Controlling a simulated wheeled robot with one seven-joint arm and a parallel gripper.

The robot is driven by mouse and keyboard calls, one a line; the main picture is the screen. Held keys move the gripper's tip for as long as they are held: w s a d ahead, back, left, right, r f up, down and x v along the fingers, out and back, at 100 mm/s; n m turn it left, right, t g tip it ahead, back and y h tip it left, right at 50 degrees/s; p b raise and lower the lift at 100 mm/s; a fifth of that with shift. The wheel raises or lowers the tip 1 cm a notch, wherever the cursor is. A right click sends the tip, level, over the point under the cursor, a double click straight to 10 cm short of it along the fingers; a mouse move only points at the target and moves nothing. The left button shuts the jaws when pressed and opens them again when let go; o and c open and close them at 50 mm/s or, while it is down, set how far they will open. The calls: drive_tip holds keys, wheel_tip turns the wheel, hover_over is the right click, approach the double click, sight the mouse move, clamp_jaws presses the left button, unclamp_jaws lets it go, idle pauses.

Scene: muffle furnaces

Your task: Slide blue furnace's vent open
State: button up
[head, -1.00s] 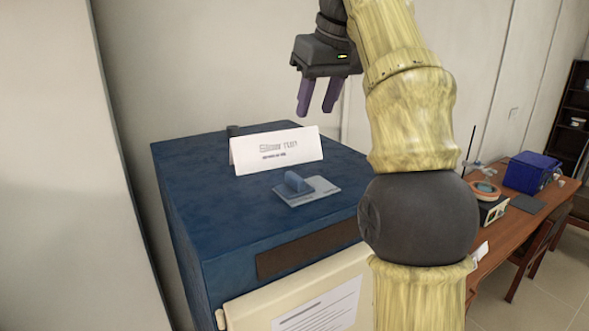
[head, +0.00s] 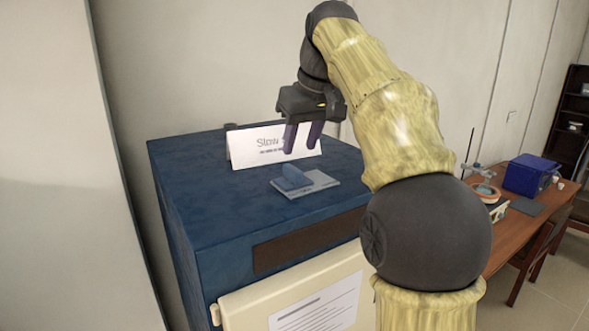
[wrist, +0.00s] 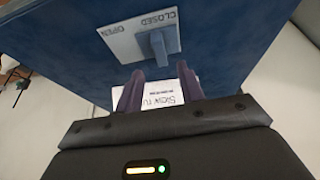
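The blue furnace (head: 215,215) stands left of my arm in the head view. On its top is the vent, a pale plate (head: 318,185) with a blue slider tab (head: 293,177) standing up near its left end. In the wrist view the plate (wrist: 122,42) reads OPEN at left and CLOSED at right, and the tab (wrist: 155,47) is at the CLOSED side. My gripper (head: 302,150) is above the furnace top, its purple fingers apart, pointing down. It also shows in the wrist view (wrist: 157,72), open and empty, with the tab just beyond the fingertips.
A white folded sign (head: 250,148) stands on the furnace top behind the vent, close behind my fingers in the picture. A cream furnace door (head: 245,305) with a paper sheet is on the front. A wooden table (head: 515,225) with a blue box (head: 530,174) is at the right.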

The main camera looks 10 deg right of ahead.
sight(293, 168)
drive_tip(key=x, duration=0.6)
drive_tip(key=shift+w+f, duration=0.15)
drive_tip(key=shift+f, duration=0.05)
clamp_jaws()
